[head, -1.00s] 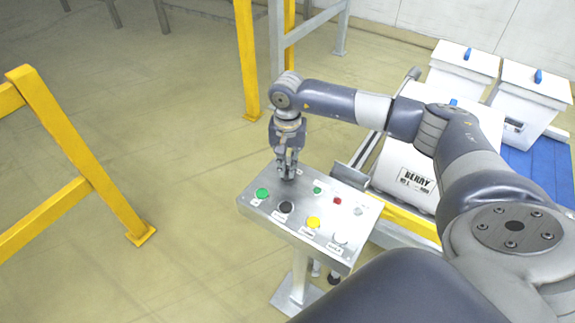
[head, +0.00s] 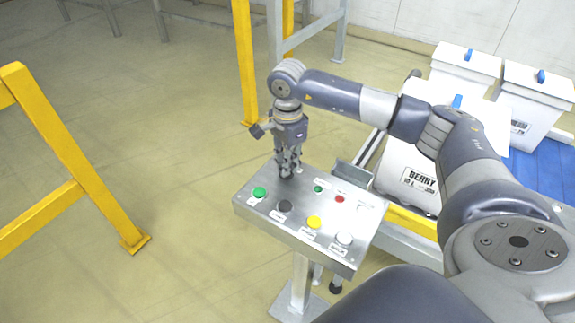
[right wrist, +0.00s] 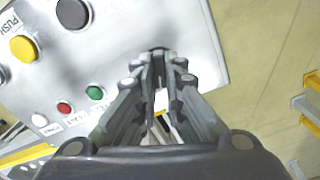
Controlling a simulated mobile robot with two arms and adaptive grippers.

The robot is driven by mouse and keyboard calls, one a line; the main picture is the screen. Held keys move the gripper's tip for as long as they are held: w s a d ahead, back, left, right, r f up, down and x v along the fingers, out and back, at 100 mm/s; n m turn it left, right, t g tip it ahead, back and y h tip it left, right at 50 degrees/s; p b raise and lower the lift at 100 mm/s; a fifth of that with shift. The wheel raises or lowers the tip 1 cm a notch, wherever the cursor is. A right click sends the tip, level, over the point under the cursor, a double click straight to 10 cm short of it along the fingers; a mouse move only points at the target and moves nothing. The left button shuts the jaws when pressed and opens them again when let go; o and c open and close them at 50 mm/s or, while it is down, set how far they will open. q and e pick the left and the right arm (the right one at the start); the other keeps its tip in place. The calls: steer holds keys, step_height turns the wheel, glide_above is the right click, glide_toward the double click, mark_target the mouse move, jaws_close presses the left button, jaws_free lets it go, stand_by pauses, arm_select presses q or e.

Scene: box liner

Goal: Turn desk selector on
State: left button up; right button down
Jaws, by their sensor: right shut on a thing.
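A grey metal control desk (head: 268,213) on a post carries several round buttons and small lamps. My right gripper (head: 287,172) points down at the desk's far left part, behind the green button (head: 259,193) and the black button (head: 284,206). In the right wrist view, the fingers of my right gripper (right wrist: 160,62) are close together at the panel, shut on a small dark knob, the selector (right wrist: 158,50), which they mostly hide. Which way the selector points cannot be told. My left gripper is not in view.
A yellow button (head: 314,222) and a white button (head: 344,239) lie along the desk's near edge. White bins, one marked BERRY (head: 421,178), stand on a conveyor at the right. A yellow rail (head: 75,150) stands at the left, with open floor between.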

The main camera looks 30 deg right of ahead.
steer(key=shift+m+b, duration=0.3)
steer(key=shift+m, duration=0.5)
steer(key=shift+r, duration=0.1)
steer(key=c, duration=1.7)
jaws_free()
step_height(320, 180, up, 12)
